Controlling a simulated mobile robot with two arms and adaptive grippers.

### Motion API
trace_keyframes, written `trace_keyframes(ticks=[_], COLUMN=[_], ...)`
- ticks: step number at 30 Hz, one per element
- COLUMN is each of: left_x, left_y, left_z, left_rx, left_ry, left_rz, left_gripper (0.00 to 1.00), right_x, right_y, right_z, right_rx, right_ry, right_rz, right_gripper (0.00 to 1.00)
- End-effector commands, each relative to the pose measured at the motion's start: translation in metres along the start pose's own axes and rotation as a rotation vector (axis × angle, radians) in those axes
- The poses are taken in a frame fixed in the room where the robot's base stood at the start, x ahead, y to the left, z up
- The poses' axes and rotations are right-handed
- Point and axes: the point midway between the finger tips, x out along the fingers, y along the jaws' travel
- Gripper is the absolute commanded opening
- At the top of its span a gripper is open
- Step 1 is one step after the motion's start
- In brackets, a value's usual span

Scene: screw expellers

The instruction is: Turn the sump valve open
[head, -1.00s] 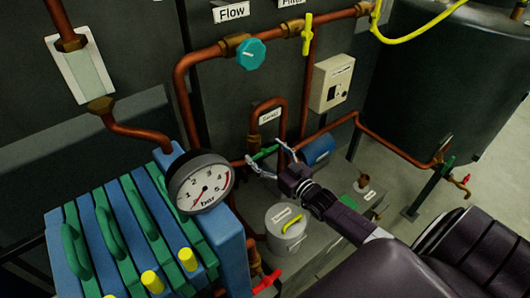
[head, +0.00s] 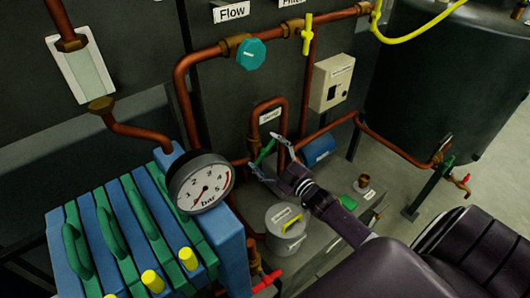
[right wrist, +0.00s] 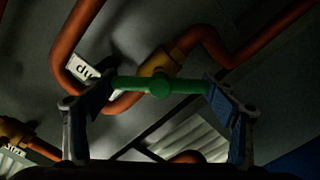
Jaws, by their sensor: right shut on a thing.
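The sump valve's green bar handle (head: 265,151) sits on the copper pipe (head: 282,112) by a white label (head: 270,116). My right gripper (head: 268,154) reaches it from the lower right and is shut on it. In the right wrist view, the green handle (right wrist: 160,85) lies nearly level between the two fingers, one pad at each end. Behind it are a brass valve body (right wrist: 160,63) and the partly hidden, upside-down label (right wrist: 92,72). My left gripper is not in view.
A pressure gauge (head: 201,184) and a blue-green plate stack (head: 130,235) stand at the left. A lidded pot (head: 285,226) is just below my right gripper. A blue part (head: 318,151) and a beige control box (head: 332,84) are close behind it.

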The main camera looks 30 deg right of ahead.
Motion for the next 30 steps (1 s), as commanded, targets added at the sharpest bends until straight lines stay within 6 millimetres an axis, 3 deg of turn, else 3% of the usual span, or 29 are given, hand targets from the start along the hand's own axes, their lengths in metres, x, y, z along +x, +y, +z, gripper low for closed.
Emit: trace_keyframes(ticks=[18,30], left_x=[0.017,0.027], left_y=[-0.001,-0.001], left_z=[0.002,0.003], left_rx=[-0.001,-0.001], left_ry=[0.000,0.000], left_rz=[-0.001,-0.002], left_gripper=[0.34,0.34], right_x=[-0.001,0.000], right_y=[-0.002,-0.002], right_z=[0.002,0.002], right_rx=[-0.571,-0.805], right_ry=[-0.001,-0.001], right_rz=[0.000,-0.001], right_gripper=[0.55,0.55])
